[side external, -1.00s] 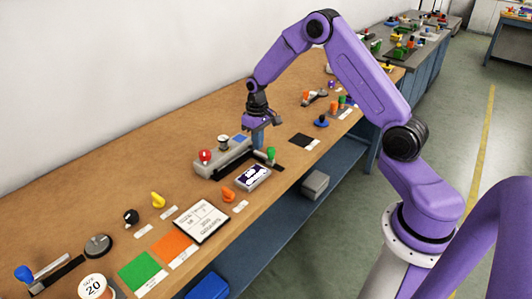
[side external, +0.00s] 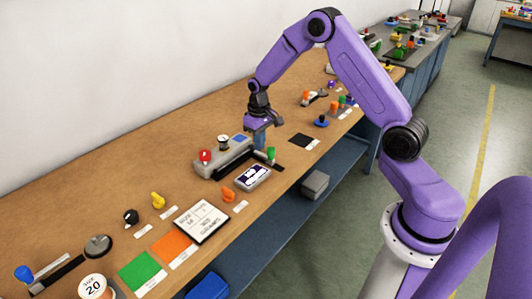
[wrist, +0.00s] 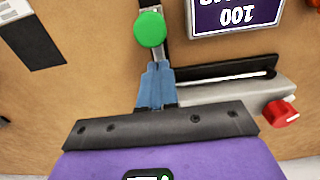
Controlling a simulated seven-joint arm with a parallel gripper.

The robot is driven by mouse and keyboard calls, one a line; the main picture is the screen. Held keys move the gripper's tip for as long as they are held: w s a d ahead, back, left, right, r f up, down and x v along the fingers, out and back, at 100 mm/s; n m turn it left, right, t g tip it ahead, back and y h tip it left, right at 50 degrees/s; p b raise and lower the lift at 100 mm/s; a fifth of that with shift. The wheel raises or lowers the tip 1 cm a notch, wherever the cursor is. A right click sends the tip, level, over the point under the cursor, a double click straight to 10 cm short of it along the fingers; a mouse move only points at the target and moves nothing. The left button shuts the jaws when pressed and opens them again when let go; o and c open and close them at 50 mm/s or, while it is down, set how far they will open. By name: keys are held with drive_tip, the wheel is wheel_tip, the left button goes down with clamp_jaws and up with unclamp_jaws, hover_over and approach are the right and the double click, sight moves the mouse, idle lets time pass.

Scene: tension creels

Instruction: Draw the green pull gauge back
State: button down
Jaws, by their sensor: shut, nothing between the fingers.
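The green pull gauge knob (side external: 271,153) stands at the right end of a grey creel unit (side external: 226,160). In the wrist view the round green knob (wrist: 150,29) sits on a dark track just beyond my fingertips. My gripper (side external: 258,141) points down beside the knob, on its wall side. In the wrist view my gripper's blue fingers (wrist: 156,70) are shut with nothing between them. The fingertips lie close to the knob; I cannot tell whether they touch it. The lower part of the knob's stem is hidden.
A red knob (side external: 205,156) stands on the creel unit's left end. A display (side external: 252,178) reading 100 in the wrist view lies in front. An orange knob (side external: 228,194) is near it. A black square (side external: 301,140) lies to the right, with bare wood between.

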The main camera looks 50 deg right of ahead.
sight(272, 149)
drive_tip(key=shift+s, duration=2.7)
drive_tip(key=shift+w, duration=0.8)
drive_tip(key=shift+r, duration=3.5)
drive_tip(key=s+a+r+n, duration=0.3)
drive_tip(key=s+a, duration=0.4)
drive_tip(key=s+a+r+n, duration=0.3)
drive_tip(key=s+a, duration=0.3)
drive_tip(key=a, duration=0.1)
drive_tip(key=s+a+r+n, duration=0.1)
drive_tip(key=s+n, duration=0.5)
drive_tip(key=s, duration=1.2)
drive_tip(key=shift+s+a+r+n, duration=0.15)
drive_tip(key=shift+s+r+n, duration=0.15)
drive_tip(key=shift+r, duration=0.3)
